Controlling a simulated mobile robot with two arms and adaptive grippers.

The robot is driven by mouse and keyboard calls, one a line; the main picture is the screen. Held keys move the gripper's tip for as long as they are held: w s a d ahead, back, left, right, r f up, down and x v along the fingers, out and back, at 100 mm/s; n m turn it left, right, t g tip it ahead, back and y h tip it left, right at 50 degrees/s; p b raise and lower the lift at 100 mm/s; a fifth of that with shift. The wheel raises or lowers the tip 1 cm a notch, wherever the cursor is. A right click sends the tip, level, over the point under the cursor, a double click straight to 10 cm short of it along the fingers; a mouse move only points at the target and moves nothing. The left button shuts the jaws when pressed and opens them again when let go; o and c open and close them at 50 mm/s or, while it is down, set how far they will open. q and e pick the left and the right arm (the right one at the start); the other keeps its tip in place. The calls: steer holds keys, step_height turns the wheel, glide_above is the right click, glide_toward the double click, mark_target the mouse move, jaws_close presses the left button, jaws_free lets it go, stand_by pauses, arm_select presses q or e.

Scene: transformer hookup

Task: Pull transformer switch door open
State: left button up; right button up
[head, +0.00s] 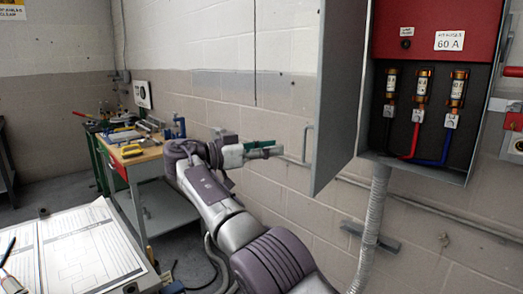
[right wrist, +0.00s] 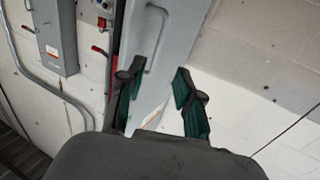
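The grey switch door (head: 338,95) stands swung out from the left side of the switch box (head: 440,165), whose inside is exposed in the head view. A bar handle (head: 307,143) is on the door's outer face. My right gripper (head: 265,149) is left of the handle and apart from it. In the right wrist view my right gripper (right wrist: 158,100) has its two green-padded fingers wide apart with nothing held. The door (right wrist: 185,35) and its handle (right wrist: 158,38) are ahead, beyond the fingertips. My left gripper is not in view.
Inside the box are several fuses (head: 422,88) with black, red and blue cables. A flexible conduit (head: 370,230) hangs below. A workbench (head: 140,155) with tools stands at the left, and a table with papers (head: 75,250) is at the front left.

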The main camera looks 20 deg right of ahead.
steer(key=shift+s+a, duration=0.1)
steer(key=shift+a, duration=1.1)
steer(key=shift+a, duration=0.1)
